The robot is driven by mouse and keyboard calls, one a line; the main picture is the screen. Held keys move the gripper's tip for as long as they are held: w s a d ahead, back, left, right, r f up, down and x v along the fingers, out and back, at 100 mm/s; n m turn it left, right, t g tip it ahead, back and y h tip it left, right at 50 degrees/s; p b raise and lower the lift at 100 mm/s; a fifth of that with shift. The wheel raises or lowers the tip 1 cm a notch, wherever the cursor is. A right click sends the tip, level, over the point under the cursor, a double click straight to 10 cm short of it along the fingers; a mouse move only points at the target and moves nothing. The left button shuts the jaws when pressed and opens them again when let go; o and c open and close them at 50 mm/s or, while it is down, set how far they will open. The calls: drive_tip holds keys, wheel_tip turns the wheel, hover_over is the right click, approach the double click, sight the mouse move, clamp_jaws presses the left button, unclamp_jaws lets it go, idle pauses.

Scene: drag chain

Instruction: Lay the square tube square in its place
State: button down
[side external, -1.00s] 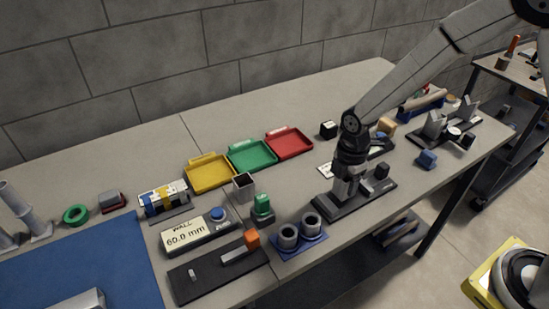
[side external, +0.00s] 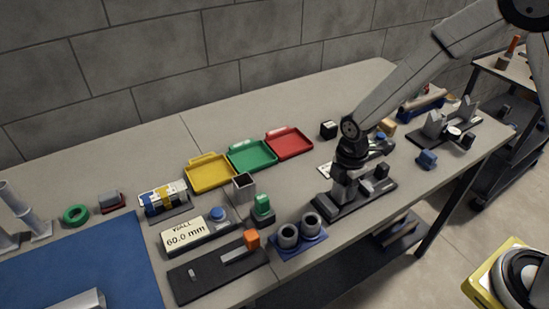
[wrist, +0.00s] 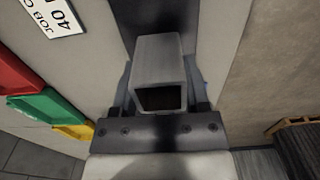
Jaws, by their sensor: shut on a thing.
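In the wrist view a grey square tube (wrist: 158,50), with its dark open end towards the camera, sits between the fingers of my gripper (wrist: 160,98). My gripper is shut on it. In the side view my gripper (side external: 345,192) points down over a black fixture (side external: 360,204) with a dark block (side external: 382,171) at its right end. The fingers largely hide the tube there, and I cannot tell whether it touches the fixture.
A blue stand with two grey rings (side external: 299,240), a green-topped block (side external: 262,207) and an upright square holder (side external: 244,187) stand to the left. Yellow, green and red trays (side external: 290,143) lie behind.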

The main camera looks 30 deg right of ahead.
drive_tip(key=shift+f, duration=0.6)
idle(0.3)
idle(0.4)
unclamp_jaws()
drive_tip(key=shift+r, duration=0.1)
wheel_tip(320, 180, up, 8)
drive_tip(key=shift+f, duration=0.2)
idle(0.5)
idle(0.5)
drive_tip(key=s+d+r+m+t, duration=0.1)
drive_tip(key=s+d+m, duration=0.2)
drive_tip(key=m, duration=0.6)
drive_tip(key=s+d+r+m+t, duration=0.1)
drive_tip(key=s+d+m, duration=0.2)
drive_tip(key=s+m, duration=0.4)
drive_tip(key=shift+s+d+m+t, duration=0.2)
drive_tip(key=shift+d+m+t, duration=0.1)
drive_tip(key=shift+m, duration=0.7)
